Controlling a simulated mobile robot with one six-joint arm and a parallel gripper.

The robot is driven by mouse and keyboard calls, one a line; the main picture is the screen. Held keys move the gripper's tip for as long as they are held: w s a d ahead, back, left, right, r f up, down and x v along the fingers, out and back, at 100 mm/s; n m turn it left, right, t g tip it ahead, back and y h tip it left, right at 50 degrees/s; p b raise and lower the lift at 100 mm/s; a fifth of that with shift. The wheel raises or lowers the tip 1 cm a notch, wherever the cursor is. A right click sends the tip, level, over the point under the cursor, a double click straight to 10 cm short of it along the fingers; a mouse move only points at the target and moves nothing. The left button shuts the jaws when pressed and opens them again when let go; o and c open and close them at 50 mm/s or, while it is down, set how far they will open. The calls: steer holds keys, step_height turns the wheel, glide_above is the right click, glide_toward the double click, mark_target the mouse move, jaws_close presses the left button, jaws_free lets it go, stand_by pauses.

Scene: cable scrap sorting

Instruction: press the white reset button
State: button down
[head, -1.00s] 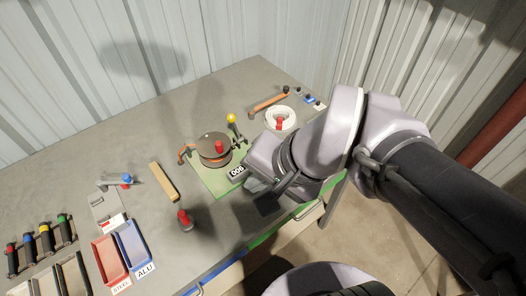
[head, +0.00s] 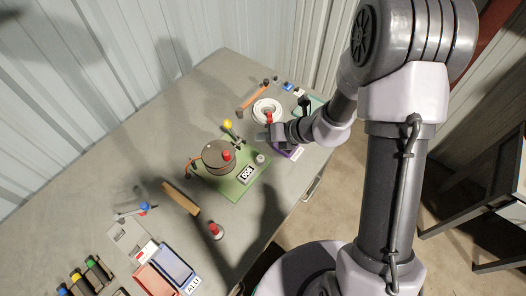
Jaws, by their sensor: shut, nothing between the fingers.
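A small pale round knob (head: 260,158), which looks like the white reset button, stands on the green board (head: 222,190) at its right edge. It is beside the white counter display (head: 246,174), whose digits are too small to read surely. My gripper (head: 263,136) is shut and empty. It appears above and beyond the pale knob in the head view, apart from it, near the white ring. My wrist hides part of the bench's right end.
A round brown drum (head: 217,157) with a red knob and a yellow-topped lever (head: 228,125) stand on the board. A white cable coil (head: 266,108), an orange-handled tool (head: 252,96), a wooden bar (head: 181,198) and a red-topped object (head: 216,231) lie around it.

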mark_target(263, 159)
step_height(263, 159, down, 9)
steer(key=b, duration=0.7)
steer(key=shift+r+b, duration=0.15)
steer(key=shift+b, duration=0.2)
stand_by(1.5)
steer(key=shift+f+b, duration=0.4)
steer(key=shift+f, duration=0.05)
steer(key=shift+f+b, duration=0.4)
steer(key=shift+f, duration=0.05)
stand_by(0.4)
stand_by(0.3)
steer(key=shift+r+p, duration=0.75)
steer(key=shift+r, duration=0.15)
steer(key=shift+r, duration=0.1)
